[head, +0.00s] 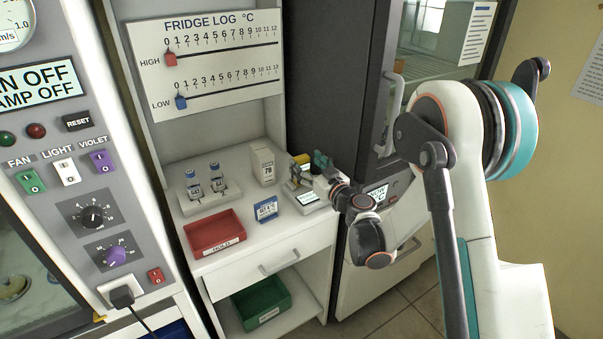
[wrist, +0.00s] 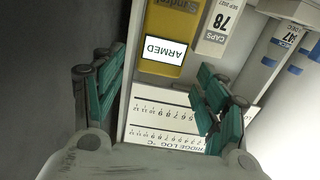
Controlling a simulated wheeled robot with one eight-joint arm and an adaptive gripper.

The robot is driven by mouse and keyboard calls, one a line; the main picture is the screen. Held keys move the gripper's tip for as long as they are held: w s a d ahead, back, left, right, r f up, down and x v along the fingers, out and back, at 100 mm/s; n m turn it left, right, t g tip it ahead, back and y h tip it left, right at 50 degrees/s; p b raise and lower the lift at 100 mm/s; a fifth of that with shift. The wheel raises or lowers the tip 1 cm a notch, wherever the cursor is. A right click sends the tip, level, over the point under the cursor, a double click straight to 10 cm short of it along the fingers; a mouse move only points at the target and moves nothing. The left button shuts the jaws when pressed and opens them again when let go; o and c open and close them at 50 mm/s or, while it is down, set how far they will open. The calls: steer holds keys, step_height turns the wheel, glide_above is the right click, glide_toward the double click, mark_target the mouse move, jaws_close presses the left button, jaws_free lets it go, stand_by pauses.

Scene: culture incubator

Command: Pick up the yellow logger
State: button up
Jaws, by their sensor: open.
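The yellow logger (wrist: 178,22) shows in the wrist view, upside down, with a lit white screen reading "ARMED". In the head view only a small yellow part of it (head: 301,158) shows on the white bench, partly covered by my gripper. My gripper (head: 319,162) is at the bench's right side, close to the logger. In the wrist view my gripper (wrist: 160,78) is open, its teal fingers spread wide with nothing held between them. The logger's screen end lies between and just beyond the fingertips; I cannot tell whether they touch it.
A white "78" caps box (head: 264,166) stands left of the logger. The dark fridge (head: 327,70) rises close behind on the right.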

mark_target(304, 160)
steer(key=x, duration=0.1)
steer(key=b+x, duration=0.1)
steer(key=shift+w+a+f, duration=0.2)
steer(key=shift+w, duration=0.15)
steer(key=shift+w+a+r, duration=0.1)
steer(key=shift+w+a, duration=0.2)
steer(key=shift+w, duration=0.15)
steer(key=c, duration=1.3)
steer(key=shift+r, duration=0.15)
step_height(304, 160, up, 20)
steer(key=p, duration=0.6)
steer(key=shift+p, duration=0.4)
